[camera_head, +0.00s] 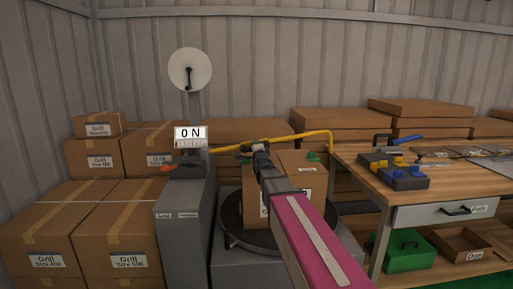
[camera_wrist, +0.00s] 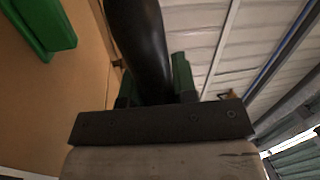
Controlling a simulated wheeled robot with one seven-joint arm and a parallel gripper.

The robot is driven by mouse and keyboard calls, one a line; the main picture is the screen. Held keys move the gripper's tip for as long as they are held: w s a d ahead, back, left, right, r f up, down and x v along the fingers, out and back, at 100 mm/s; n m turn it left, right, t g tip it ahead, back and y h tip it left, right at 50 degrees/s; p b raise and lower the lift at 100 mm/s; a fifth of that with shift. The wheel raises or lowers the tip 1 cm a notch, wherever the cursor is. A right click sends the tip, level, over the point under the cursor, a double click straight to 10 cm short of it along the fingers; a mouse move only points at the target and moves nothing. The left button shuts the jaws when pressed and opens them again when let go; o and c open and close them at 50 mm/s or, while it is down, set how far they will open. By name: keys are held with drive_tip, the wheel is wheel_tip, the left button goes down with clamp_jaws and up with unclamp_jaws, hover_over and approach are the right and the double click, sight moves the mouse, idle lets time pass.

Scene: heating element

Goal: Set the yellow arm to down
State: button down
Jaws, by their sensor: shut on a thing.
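The yellow arm (camera_head: 295,136) is a thin bar running across the head view above a cardboard box on the round turntable. It is raised and slopes gently, lower at its left end, and bends downward at its right end. My gripper (camera_head: 246,151) is at the left part of the bar. In the wrist view, my gripper's green-padded fingers (camera_wrist: 154,85) are shut around a dark, rounded handle (camera_wrist: 135,40), which seems to belong to the yellow arm. My forearm and wrist hide part of the box and turntable.
The cardboard box (camera_head: 291,178) sits on the dark turntable (camera_head: 232,222), under the bar. A workbench (camera_head: 367,176) with tools stands right. Stacked boxes (camera_head: 110,225) fill the left side.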

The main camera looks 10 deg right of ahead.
drive_tip(key=c, duration=0.9)
unclamp_jaws()
drive_tip(key=shift+a, duration=0.1)
drive_tip(key=shift+s, duration=0.1)
drive_tip(key=s, duration=0.3)
drive_tip(key=s+f, duration=0.1)
drive_tip(key=s, duration=0.3)
drive_tip(key=s+f, duration=0.1)
drive_tip(key=s, duration=0.2)
drive_tip(key=shift+s+d, duration=0.2)
